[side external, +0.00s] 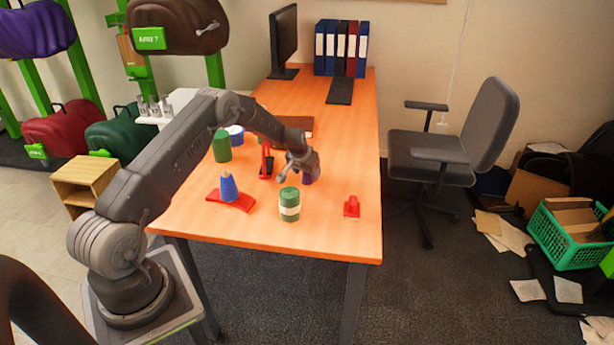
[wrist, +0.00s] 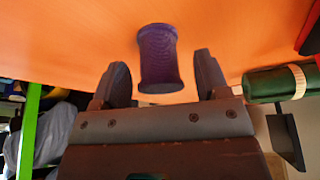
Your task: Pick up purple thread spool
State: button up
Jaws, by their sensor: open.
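The purple thread spool (wrist: 158,58) shows in the wrist view on the orange table, ahead of my gripper (wrist: 161,75). The spool lies between the lines of the two open fingers, with a gap on each side and nothing held. In the side view, my gripper (side external: 296,176) is low over the table, and the purple spool (side external: 309,177) shows partly behind it. How far the fingertips are from the spool along the reach is hard to tell.
A green cylinder with a pale band (side external: 289,204) stands near the gripper. A blue cone-like piece on a red base (side external: 229,190), a red object (side external: 351,206), a red stand (side external: 266,160) and another green cylinder (side external: 221,147) are around. The table's right front (side external: 345,240) is clear.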

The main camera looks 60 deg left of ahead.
jog(key=shift+w+f, duration=0.15)
jog(key=shift+f, duration=0.2)
jog(key=c, duration=0.9)
